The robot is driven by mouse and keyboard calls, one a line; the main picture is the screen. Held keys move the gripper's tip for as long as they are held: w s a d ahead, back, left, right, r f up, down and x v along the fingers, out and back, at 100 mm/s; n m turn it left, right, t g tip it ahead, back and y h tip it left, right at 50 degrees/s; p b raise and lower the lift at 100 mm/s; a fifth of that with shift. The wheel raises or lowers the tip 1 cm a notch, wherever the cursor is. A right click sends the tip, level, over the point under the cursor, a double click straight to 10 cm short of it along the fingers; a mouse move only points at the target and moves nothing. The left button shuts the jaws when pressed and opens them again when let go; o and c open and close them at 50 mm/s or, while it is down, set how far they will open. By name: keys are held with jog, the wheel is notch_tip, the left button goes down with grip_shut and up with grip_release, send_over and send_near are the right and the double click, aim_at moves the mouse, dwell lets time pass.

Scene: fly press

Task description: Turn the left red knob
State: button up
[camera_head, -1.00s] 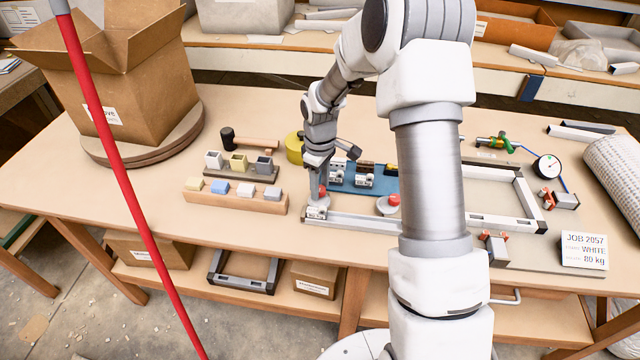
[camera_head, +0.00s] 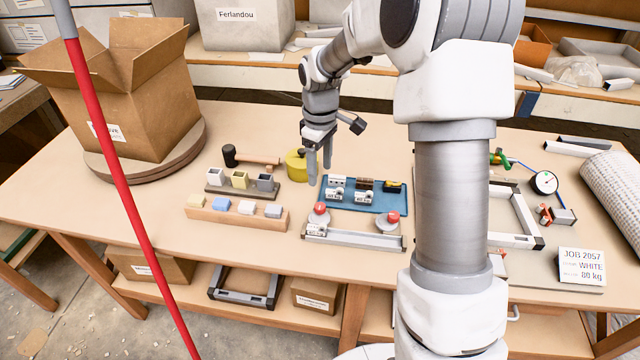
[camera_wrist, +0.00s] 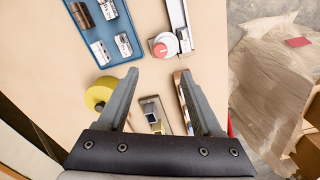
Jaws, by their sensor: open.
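The left red knob (camera_head: 320,208) sits on a pale round base at the left end of the grey metal frame (camera_head: 352,238). In the wrist view it (camera_wrist: 160,50) shows as a red and white round piece ahead of the fingers. A second red knob (camera_head: 393,217) sits on a similar base at the frame's right part. My gripper (camera_head: 319,182) is open and empty, above the table and behind the left knob, apart from it. In the wrist view its two fingers (camera_wrist: 160,82) stand wide apart with nothing between their tips.
A blue tray (camera_head: 338,205) with small metal parts lies behind the frame. To the left stand a wooden rack (camera_head: 236,222) of coloured blocks, a dark rack of cups and a hammer (camera_head: 250,160). A yellow round object (camera_head: 295,165) is near my gripper. A red pole (camera_head: 120,180) crosses the left foreground.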

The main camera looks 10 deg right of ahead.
notch_tip(320, 180, up, 6)
jog(key=shift+f+p, duration=0.15)
jog(key=shift+p, duration=0.15)
dwell(0.3)
jog(key=s+r+m+t+p, duration=0.1)
jog(key=s+r+m+t, duration=0.1)
jog(key=s+r, duration=0.3)
jog(key=s+r+m+t+p, duration=0.1)
jog(key=s+r+m, duration=0.3)
jog(key=s, duration=0.8)
jog(key=s+r+m+t+p, duration=0.2)
jog(key=s+r+m, duration=0.1)
jog(key=s+r, duration=0.4)
jog(key=s, duration=0.2)
jog(key=shift+s+t, duration=0.3)
jog(key=shift+s, duration=0.05)
